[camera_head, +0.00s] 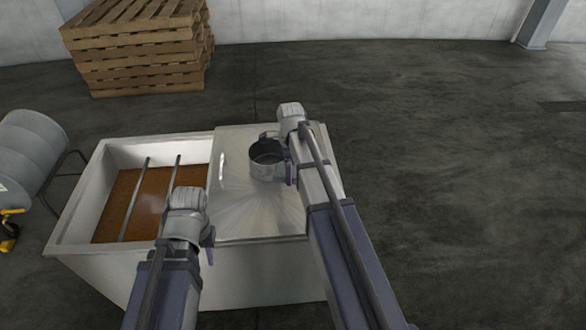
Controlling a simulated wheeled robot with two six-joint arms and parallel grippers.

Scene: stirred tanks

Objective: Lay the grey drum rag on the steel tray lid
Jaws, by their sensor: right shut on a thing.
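A grey, round, open-topped metal vessel (265,164) is at my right gripper (289,172), which is shut on it. The vessel is over the steel tray lid (255,212), the brushed metal cover on the right part of the tank; I cannot tell whether it touches the lid. My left gripper (209,244) is over the front of the tank near the lid's left edge; its jaws are mostly hidden by my arm. I cannot make out a grey rag in this view.
The tank's open left part (74,212) holds brown liquid under two dark rods. A grey drum (28,155) lies on a stand at the left, with a yellow thing (8,232) beside it. Wooden pallets (140,50) are stacked behind. The floor at right is clear.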

